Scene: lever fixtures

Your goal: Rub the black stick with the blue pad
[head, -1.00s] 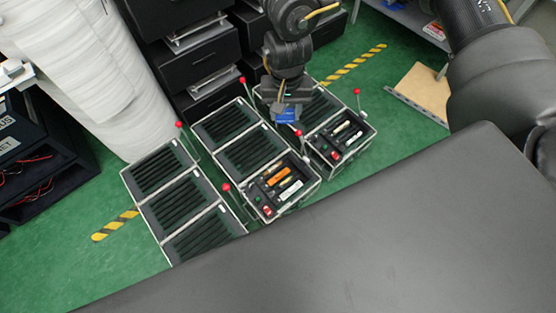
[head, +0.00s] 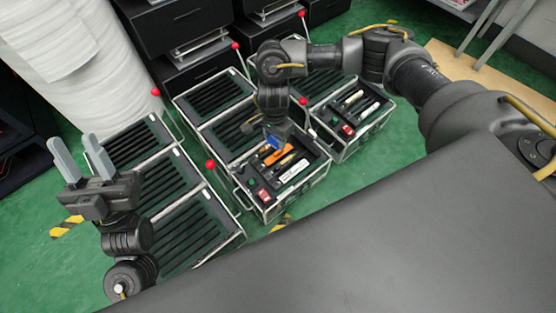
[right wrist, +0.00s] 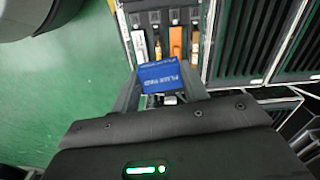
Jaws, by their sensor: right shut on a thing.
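The blue pad (head: 273,142) is held in my right gripper (head: 278,130) over the tool tray of the middle case. In the right wrist view the pad (right wrist: 172,76), with white lettering, sits between the fingers, its flat face toward the camera. Below it lie an orange tool (head: 278,151), a slim dark tool with a gold end (head: 281,163) and a white tool (head: 294,171). I cannot tell for certain which is the black stick, or whether the pad touches anything. My left gripper (head: 80,152) is open and empty at the far left, fingers pointing up.
The middle case (head: 263,208) stands between a left case (head: 205,250) and a right case (head: 372,128). Levers with red knobs (head: 210,165) stick up beside them. Black cabinets (head: 188,70) and a white wrapped roll (head: 85,75) stand behind.

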